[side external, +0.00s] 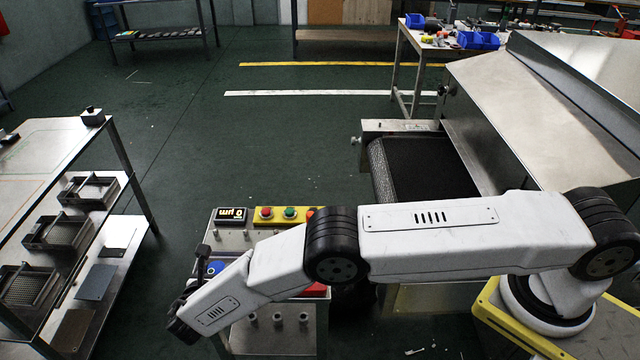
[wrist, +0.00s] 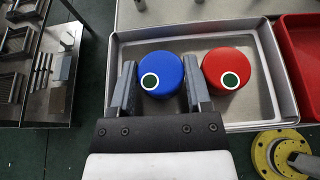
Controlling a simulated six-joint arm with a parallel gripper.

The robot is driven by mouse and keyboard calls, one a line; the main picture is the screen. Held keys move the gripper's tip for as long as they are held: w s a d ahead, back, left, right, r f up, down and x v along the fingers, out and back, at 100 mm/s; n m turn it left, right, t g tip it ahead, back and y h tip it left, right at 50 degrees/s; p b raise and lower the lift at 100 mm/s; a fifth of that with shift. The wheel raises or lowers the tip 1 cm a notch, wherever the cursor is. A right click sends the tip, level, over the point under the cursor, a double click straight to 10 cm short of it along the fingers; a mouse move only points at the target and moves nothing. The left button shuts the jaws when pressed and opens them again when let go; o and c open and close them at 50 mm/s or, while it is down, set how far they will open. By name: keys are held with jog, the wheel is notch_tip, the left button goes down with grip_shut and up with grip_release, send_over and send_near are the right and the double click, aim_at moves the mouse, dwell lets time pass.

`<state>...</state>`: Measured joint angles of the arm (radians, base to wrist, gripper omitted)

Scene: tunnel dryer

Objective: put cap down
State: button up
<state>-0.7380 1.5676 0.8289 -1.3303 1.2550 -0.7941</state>
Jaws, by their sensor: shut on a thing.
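In the wrist view a blue cap (wrist: 160,66), round with a dark green dot ringed in white, sits between the two fingers of my gripper (wrist: 160,64). The fingers are shut on its sides. A red cap (wrist: 226,70) with the same kind of dot lies just right of the right finger. Both caps appear within the outline of a shallow metal tray (wrist: 268,62). I cannot tell whether the blue cap touches the tray floor. In the side view my arm hides most of this area and the fingers do not show clearly.
A red tray (wrist: 300,50) stands right of the metal tray, with a yellow round flange (wrist: 280,155) below it. A control box with buttons (side external: 285,215) stands behind my forearm. A shelf table with several fixtures (side external: 75,190) is left; the dryer belt (side external: 415,165) is behind.

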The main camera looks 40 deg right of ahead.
jog(key=shift+f, duration=0.15)
jog(key=o, duration=1)
jog(key=shift+o, duration=0.2)
jog(key=shift+r, duration=0.2)
jog(key=v, duration=1.2)
